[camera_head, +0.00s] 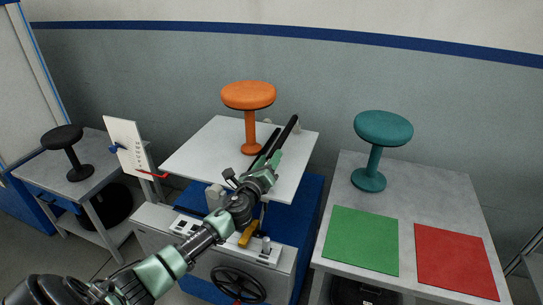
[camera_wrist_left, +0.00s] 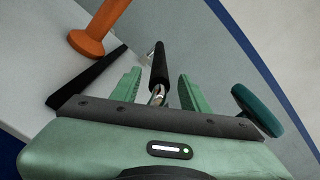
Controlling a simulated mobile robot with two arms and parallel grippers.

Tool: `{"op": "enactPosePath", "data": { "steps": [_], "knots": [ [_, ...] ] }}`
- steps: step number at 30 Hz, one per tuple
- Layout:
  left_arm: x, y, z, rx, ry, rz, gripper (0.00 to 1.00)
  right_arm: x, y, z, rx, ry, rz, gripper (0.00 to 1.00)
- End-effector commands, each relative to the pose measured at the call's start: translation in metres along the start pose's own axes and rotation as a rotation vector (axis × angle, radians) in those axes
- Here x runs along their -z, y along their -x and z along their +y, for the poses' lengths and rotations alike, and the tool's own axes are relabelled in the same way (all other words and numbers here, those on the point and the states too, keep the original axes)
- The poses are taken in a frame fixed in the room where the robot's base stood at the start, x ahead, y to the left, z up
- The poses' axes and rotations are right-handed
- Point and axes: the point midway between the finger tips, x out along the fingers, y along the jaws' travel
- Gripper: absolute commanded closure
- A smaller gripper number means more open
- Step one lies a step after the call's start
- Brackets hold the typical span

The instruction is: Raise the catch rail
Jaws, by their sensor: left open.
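A black padded bar, which looks like the catch rail (camera_head: 289,132), runs along the right part of the white platform (camera_head: 205,150), beside the orange stool (camera_head: 248,97). In the left wrist view the bar (camera_wrist_left: 159,66) shows between the two green fingers, with a small metallic part at its near end. My left gripper (camera_head: 273,163) is open at the near end of the bar. Whether the fingers touch the bar I cannot tell. A second dark bar (camera_wrist_left: 88,77) lies to the left of the fingers. My right gripper is not in view.
A handwheel (camera_head: 238,284) and a yellow lever (camera_head: 248,235) are on the machine's front. A right table (camera_head: 430,190) holds a teal stool (camera_head: 383,128), a green mat (camera_head: 362,240) and a red mat (camera_head: 456,262). A black stool (camera_head: 63,138) stands on a left table.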

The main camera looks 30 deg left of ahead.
Motion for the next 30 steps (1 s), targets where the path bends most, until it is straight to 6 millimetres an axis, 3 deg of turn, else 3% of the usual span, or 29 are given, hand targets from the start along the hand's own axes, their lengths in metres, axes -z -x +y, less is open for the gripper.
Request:
{"op": "enactPosePath", "data": {
  "steps": [6, 14, 15, 20, 30],
  "knots": [
    [0.001, -0.018, 0.000, -0.001, 0.002, 0.001, 0.55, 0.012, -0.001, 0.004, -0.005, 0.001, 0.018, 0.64],
    [0.001, -0.020, 0.000, 0.000, 0.002, 0.001, 0.55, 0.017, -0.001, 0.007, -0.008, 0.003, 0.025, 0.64],
    [0.001, -0.020, 0.000, 0.000, 0.002, 0.001, 0.58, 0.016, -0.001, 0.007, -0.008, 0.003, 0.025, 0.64],
    [0.001, -0.020, 0.000, 0.000, 0.002, 0.001, 1.00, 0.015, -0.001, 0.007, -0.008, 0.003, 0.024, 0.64],
    [0.000, -0.020, -0.001, 0.000, 0.004, 0.000, 1.00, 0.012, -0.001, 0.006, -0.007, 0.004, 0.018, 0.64]
  ]
}}
